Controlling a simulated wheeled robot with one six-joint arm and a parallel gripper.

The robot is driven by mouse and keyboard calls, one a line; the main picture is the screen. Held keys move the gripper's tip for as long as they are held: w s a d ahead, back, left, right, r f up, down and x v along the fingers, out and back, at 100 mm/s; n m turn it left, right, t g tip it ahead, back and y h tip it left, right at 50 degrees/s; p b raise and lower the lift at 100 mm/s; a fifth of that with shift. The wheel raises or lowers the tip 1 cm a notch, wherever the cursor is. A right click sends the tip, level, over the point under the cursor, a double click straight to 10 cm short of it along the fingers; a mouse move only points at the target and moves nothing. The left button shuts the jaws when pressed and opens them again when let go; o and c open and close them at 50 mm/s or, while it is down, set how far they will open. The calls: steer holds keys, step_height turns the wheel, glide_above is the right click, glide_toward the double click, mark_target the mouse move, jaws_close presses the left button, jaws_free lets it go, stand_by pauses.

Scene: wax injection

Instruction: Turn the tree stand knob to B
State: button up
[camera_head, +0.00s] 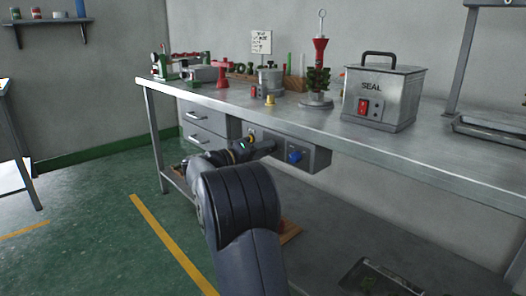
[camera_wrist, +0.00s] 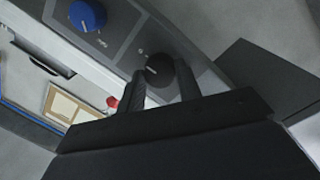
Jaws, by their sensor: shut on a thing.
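A grey control box (camera_head: 313,162) hangs under the bench's front edge and carries knobs. In the wrist view, a black knob (camera_wrist: 158,70) with a light pointer line sits on the box's panel, between the two dark fingers of my gripper (camera_wrist: 161,80). The gripper is shut on this knob. The panel lettering is too small to read. The tree stand (camera_head: 317,100) holds a red and green tree.
The metal workbench (camera_head: 240,100) stands above my gripper, with drawers (camera_head: 205,118) left of the box. A SEAL-labelled box (camera_head: 383,95) is on top at right. A small red part (camera_wrist: 112,101) shows near the left finger. Green floor is open at left.

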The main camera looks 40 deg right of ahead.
stand_by(0.4)
steer(key=o, duration=1)
steer(key=a+p, duration=0.3)
steer(key=a, duration=0.7)
steer(key=shift+w+a, duration=0.1)
steer(key=shift+a, duration=0.3)
steer(key=shift+d, duration=0.15)
